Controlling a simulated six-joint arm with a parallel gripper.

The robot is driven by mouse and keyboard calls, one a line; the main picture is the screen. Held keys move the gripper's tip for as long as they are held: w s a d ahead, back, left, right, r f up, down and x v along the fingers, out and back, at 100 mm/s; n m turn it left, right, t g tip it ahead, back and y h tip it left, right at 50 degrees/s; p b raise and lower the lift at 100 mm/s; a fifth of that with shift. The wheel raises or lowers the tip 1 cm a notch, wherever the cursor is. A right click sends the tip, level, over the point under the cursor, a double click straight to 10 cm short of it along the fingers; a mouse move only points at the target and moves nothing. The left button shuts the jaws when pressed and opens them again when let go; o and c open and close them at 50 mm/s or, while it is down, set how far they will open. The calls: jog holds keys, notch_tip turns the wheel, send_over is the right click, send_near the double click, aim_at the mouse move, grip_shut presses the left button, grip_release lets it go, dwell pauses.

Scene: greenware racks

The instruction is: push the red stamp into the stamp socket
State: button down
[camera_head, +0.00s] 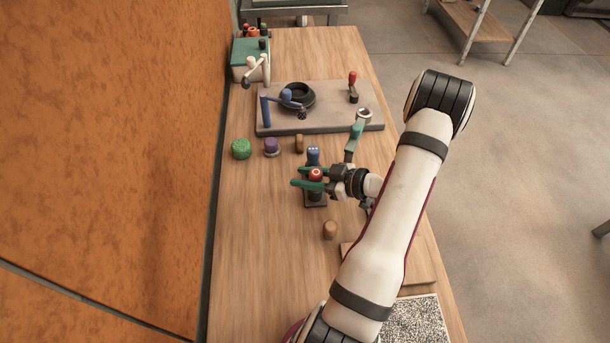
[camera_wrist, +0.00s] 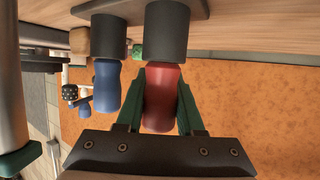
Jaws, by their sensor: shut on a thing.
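The red stamp (camera_head: 316,174) stands between my gripper's green fingers, its round top with a pale mark facing up. In the wrist view the red stamp (camera_wrist: 162,105) is upright along the fingers, and my gripper (camera_wrist: 163,78) is shut on its red body. Its lower end meets a dark cylinder (camera_wrist: 167,35), which looks like a socket; how deep it sits I cannot tell. In the head view my gripper (camera_head: 302,177) reaches in from the right over a dark base (camera_head: 316,202). A blue stamp (camera_head: 314,155) stands close beside it, on a second dark cylinder (camera_wrist: 108,38).
A green round piece (camera_head: 241,149), a purple piece (camera_head: 271,147) and a small brown piece (camera_head: 299,143) stand behind to the left. A wooden piece (camera_head: 330,230) stands in front. A grey slab (camera_head: 330,125) lies behind. The left front tabletop is clear.

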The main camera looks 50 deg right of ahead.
jog(key=shift+c, duration=2.2)
grip_release()
jog(key=v, duration=1.6)
jog(key=shift+w, duration=0.1)
